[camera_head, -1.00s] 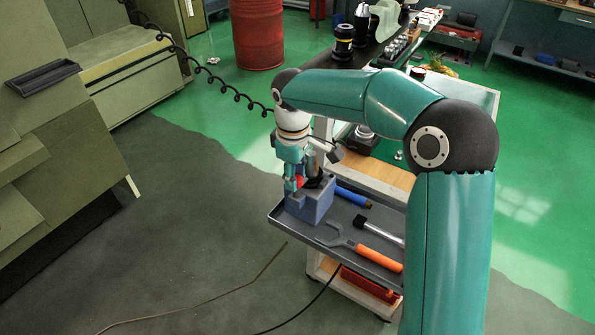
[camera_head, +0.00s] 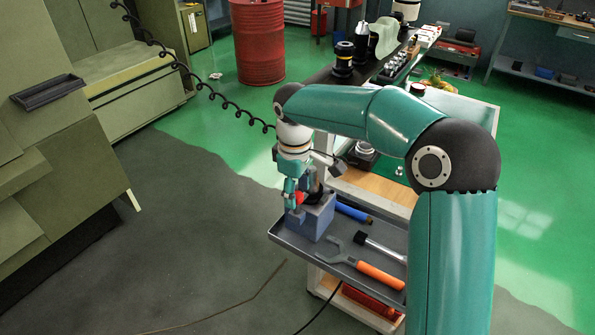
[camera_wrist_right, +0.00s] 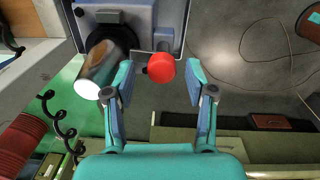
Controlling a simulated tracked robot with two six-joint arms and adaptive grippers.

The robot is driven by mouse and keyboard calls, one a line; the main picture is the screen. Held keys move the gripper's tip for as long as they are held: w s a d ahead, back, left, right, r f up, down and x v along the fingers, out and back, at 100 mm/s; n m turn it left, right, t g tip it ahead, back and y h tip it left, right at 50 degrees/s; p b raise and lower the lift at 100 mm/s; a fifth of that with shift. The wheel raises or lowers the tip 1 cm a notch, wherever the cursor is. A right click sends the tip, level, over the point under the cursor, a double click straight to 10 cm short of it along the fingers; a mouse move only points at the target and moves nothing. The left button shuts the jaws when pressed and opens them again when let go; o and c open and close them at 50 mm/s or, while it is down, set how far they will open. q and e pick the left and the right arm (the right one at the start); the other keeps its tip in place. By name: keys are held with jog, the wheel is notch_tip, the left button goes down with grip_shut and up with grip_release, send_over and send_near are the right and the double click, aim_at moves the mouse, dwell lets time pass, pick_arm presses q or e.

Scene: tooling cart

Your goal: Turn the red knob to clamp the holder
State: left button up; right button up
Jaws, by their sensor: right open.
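The red knob (camera_wrist_right: 161,68) sits on the side of the blue-grey clamp block, between the two fingers of my right gripper (camera_wrist_right: 160,78) in the wrist view. The fingers are open and stand apart from the knob on both sides. In the head view the knob (camera_head: 299,199) shows small and partly hidden by my right gripper (camera_head: 296,190). The clamp block (camera_head: 313,220) stands on the grey tray of the cart. A shiny metal holder (camera_wrist_right: 97,68) sits in a dark round seat beside the knob. My left gripper is in neither view.
The grey tray (camera_head: 292,241) also holds a wrench with an orange handle (camera_head: 380,276), a black-headed tool (camera_head: 380,248) and a blue-handled tool (camera_head: 352,212). A red barrel (camera_head: 258,42) stands behind. The floor left of the cart is mostly open.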

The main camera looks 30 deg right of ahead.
notch_tip(320, 180, up, 11)
jog(key=shift+a, duration=0.3)
dwell(0.5)
jog(key=a+f+y, duration=0.1)
jog(key=a+f, duration=0.2)
jog(key=f, duration=0.6)
jog(key=a+f+m+y, duration=0.1)
jog(key=a+f, duration=0.3)
jog(key=f, duration=0.4)
jog(key=a+f+y, duration=0.1)
jog(key=a+f, duration=0.2)
jog(key=f, duration=0.6)
jog(key=s+a+f+m, duration=0.3)
jog(key=s+a+f, duration=0.1)
jog(key=s+f, duration=0.4)
jog(key=s+a+f+m+y, duration=0.1)
jog(key=s+a+f+m, duration=0.2)
jog(key=s+f, duration=0.6)
jog(key=s, duration=0.3)
jog(key=shift+s+a+f+m+y, duration=0.2)
jog(key=shift+a+m+y, duration=0.1)
jog(key=shift+a+m, duration=0.1)
